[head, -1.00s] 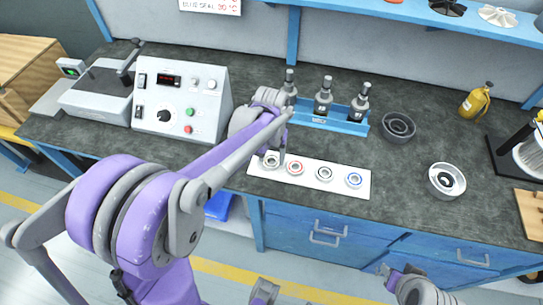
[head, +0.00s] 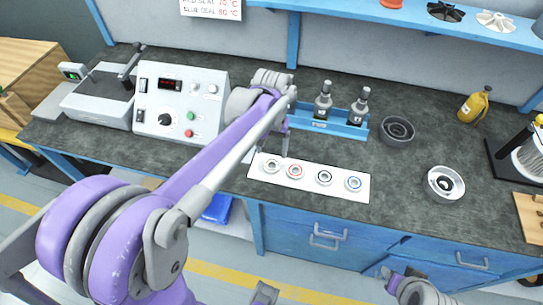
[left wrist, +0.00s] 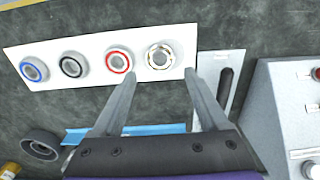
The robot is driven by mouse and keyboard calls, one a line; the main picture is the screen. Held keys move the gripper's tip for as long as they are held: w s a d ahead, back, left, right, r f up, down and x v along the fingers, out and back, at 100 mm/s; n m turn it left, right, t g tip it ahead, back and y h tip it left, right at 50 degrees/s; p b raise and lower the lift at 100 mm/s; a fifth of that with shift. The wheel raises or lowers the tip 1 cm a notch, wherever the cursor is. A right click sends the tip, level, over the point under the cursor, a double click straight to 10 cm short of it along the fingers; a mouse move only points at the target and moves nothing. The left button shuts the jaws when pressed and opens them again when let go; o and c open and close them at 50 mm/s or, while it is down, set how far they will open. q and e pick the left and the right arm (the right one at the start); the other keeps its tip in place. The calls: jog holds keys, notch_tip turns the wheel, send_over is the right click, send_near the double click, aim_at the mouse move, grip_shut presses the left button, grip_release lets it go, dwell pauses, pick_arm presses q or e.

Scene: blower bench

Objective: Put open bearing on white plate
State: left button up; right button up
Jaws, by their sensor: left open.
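The open bearing (head: 271,166), a metal ring with its balls showing, lies at the left end of a white plate (head: 308,185). It also shows in the left wrist view (left wrist: 160,56), at the right end of the row. Beside it on the plate lie a red-sealed bearing (head: 295,171), a black-sealed one (head: 324,177) and a blue-sealed one (head: 353,183). My left gripper (head: 286,152) is open and empty near the plate's back edge. In the left wrist view its fingertips (left wrist: 162,74) appear either side of the open bearing's near edge.
A control box (head: 180,103) stands to the left. A blue rack (head: 340,127) with upright tools stands behind the plate, partly hidden by my arm. A dark ring (head: 397,130) and a silver housing (head: 445,182) lie to the right. A pale piece with a dark bar (left wrist: 224,90) lies beside the plate.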

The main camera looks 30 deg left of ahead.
pick_arm(q)
notch_tip(320, 180, up, 5)
jog(key=s+d+f+m+t, duration=0.1)
jog(key=s+d+f+t, duration=0.1)
jog(key=s, duration=0.6)
jog(key=s+d+f+m+t, duration=0.1)
jog(key=s+d+f+t, duration=0.2)
jog(key=s, duration=0.6)
notch_tip(320, 180, down, 2)
jog(key=shift+d+f+m, duration=0.15)
jog(key=shift+d+m, duration=0.05)
jog(key=shift+m, duration=0.2)
